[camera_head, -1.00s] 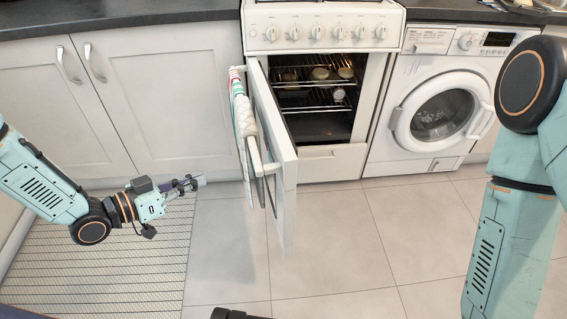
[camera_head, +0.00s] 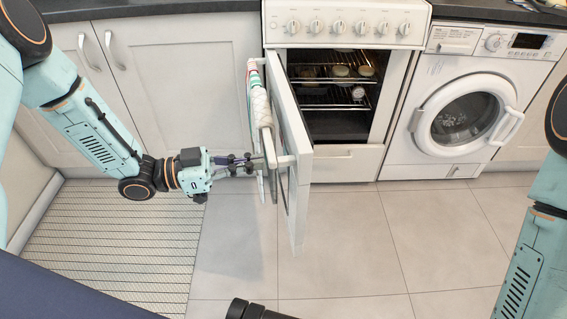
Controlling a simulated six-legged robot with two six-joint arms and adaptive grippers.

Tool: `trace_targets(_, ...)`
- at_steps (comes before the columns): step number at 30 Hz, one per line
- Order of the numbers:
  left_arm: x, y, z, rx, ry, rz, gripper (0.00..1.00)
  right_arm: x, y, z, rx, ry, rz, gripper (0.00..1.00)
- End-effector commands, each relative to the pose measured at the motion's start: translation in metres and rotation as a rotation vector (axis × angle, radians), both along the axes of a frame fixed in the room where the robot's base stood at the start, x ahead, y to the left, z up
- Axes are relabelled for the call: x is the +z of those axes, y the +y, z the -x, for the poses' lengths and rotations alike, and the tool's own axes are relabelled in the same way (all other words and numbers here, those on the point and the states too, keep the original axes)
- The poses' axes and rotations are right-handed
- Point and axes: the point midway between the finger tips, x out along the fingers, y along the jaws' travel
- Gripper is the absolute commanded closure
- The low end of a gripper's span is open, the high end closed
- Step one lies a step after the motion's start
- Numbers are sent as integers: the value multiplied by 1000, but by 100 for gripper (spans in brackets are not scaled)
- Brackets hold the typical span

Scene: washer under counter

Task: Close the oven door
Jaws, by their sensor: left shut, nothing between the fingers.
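The white oven (camera_head: 340,163) stands in the middle of the counter row. Its side-hinged door (camera_head: 298,180) is hinged at the left and stands wide open, pointing toward me. A towel (camera_head: 257,110) hangs over the bar on the door's outer face, at the left. My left gripper (camera_head: 255,163) is shut and empty. Its tips are at the outer face of the door near the towel and handle bar; I cannot tell whether they touch. A dark gripper part, likely my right gripper (camera_head: 250,309), shows at the bottom edge; its fingers are not clear.
Racks with food (camera_head: 340,71) show inside the lit oven. A washing machine (camera_head: 464,117) stands to the right, its door shut. White cupboards (camera_head: 180,90) are at the left, with a striped mat (camera_head: 110,245) before them. The tiled floor (camera_head: 345,235) before the oven is clear.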

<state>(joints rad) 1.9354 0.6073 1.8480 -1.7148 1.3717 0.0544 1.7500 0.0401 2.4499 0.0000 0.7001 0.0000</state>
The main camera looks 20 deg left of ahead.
Motion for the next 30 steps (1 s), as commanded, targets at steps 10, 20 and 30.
trace_targets(10, -2, -46, -21, -5, 0, -1, 100, -22, 0, 0, 0, 0, 0, 100)
trace_targets(20, 0, -59, -28, -1, 1, 0, 100, -27, 0, 0, 0, 0, 0, 100)
trace_targets(30, 0, -59, -28, -1, 1, 0, 100, -27, 0, 0, 0, 0, 0, 100)
